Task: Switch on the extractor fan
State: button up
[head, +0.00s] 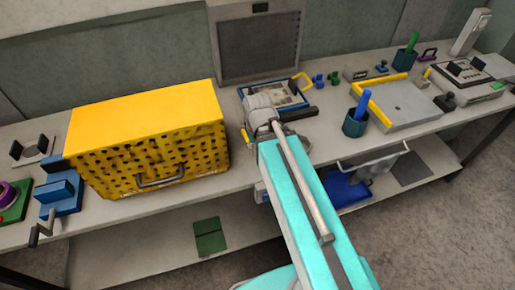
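A grey box with a dark mesh front (258,48) stands at the back of the bench against the wall; it looks like the extractor fan. A small dark green patch (260,7) shows near its top edge, too small to tell whether it is a switch. My turquoise arm reaches up from the bottom of the head view. My gripper (300,114) is at its far end, over the bench in front of the grey box and apart from it. Its fingers are small and partly hidden by the wrist, so their opening is unclear.
A yellow perforated box (145,140) with a handle stands left of my arm. A blue-edged tray (275,95) lies just beyond my wrist. Right are a teal cup (354,126), a grey plate with yellow edges (402,103) and several small tools. A lower shelf runs beneath.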

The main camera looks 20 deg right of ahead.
aim_at(266, 197)
jog(key=u, duration=0.1)
jog(key=k, duration=1.25)
